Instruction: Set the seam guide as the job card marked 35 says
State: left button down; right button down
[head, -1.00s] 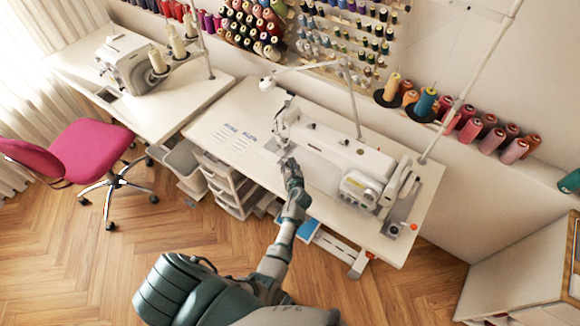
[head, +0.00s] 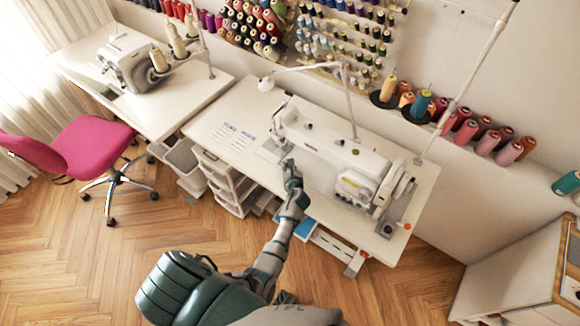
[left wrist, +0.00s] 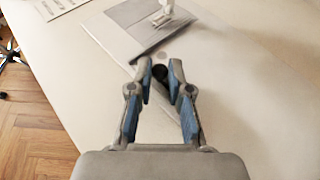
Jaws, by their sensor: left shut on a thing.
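My left gripper (head: 289,165) is at the front edge of the white sewing machine (head: 335,160), by its needle area. In the left wrist view its blue-padded fingers (left wrist: 160,65) are closed around a small dark round knob (left wrist: 160,74). A thin dark bar (left wrist: 150,51) runs along the edge of the grey machine plate (left wrist: 125,14), just beyond the fingertips. I cannot tell whether the knob and bar are joined as the seam guide. Printed cards (head: 235,136) lie on the table left of the machine; their writing is unreadable. My right gripper is not in view.
The white table (head: 212,119) is clear around the cards. A lamp arm (head: 310,68) and a thread stand pole (head: 455,95) rise near the machine. Drawers (head: 222,183) stand below, with a pink chair (head: 90,145) to the left. Thread cones (head: 465,130) line the back ledge.

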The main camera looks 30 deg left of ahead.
pick_arm(q)
jog(key=c, duration=1.2)
grip_release()
jog(key=shift+s+f, duration=0.1)
jog(key=shift+f, duration=0.05)
jog(key=shift+d, duration=0.65)
jog(key=v, duration=1)
jog(key=shift+s+a+r, duration=0.2)
jog(key=shift+s+r, duration=0.05)
jog(key=shift+s, duration=0.2)
jog(key=shift+s+d+r, duration=0.15)
jog(key=shift+d+r, duration=0.1)
jog(key=shift+d, duration=0.4)
